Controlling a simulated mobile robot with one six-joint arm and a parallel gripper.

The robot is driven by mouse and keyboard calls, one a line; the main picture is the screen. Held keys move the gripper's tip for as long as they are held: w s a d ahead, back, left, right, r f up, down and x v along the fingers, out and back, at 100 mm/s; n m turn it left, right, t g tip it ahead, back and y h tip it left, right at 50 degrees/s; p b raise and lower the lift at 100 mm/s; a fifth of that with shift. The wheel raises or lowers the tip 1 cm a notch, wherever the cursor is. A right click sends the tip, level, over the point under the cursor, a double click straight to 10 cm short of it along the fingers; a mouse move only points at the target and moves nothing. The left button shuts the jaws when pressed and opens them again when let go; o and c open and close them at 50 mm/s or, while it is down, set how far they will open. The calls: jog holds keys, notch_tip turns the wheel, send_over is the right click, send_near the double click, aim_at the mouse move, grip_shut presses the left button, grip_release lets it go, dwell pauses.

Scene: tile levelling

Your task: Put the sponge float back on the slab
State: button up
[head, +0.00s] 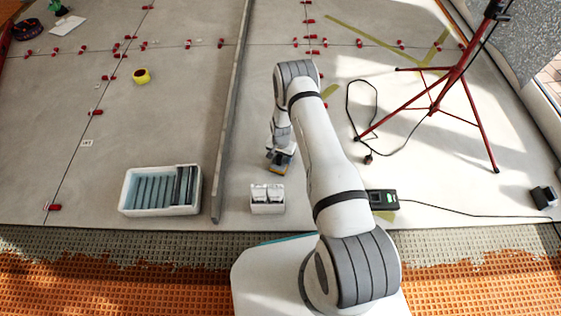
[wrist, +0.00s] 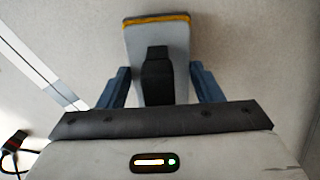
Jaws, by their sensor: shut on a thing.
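The sponge float (wrist: 134,50) is a grey plate with a yellow-orange edge at its far end and a black handle. In the wrist view my gripper (wrist: 161,82) has a blue-grey finger on each side of the handle and is shut on it. In the head view the float (head: 279,169) shows small under my gripper (head: 282,155), just right of the long bar, with part of it hidden by the gripper. The pale slab (head: 330,200) lies below. I cannot tell whether the float touches it.
A white bin with dark slats (head: 127,196) stands at left and a small white box (head: 267,208) near the float. A long grey bar (head: 228,120) crosses the floor. A red tripod (head: 450,78), black device (head: 382,200) and loose cable lie right. Red clips dot the tile joints.

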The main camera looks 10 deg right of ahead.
jog(key=shift+f, duration=0.75)
jog(key=shift+f, duration=0.15)
jog(key=o, duration=1.1)
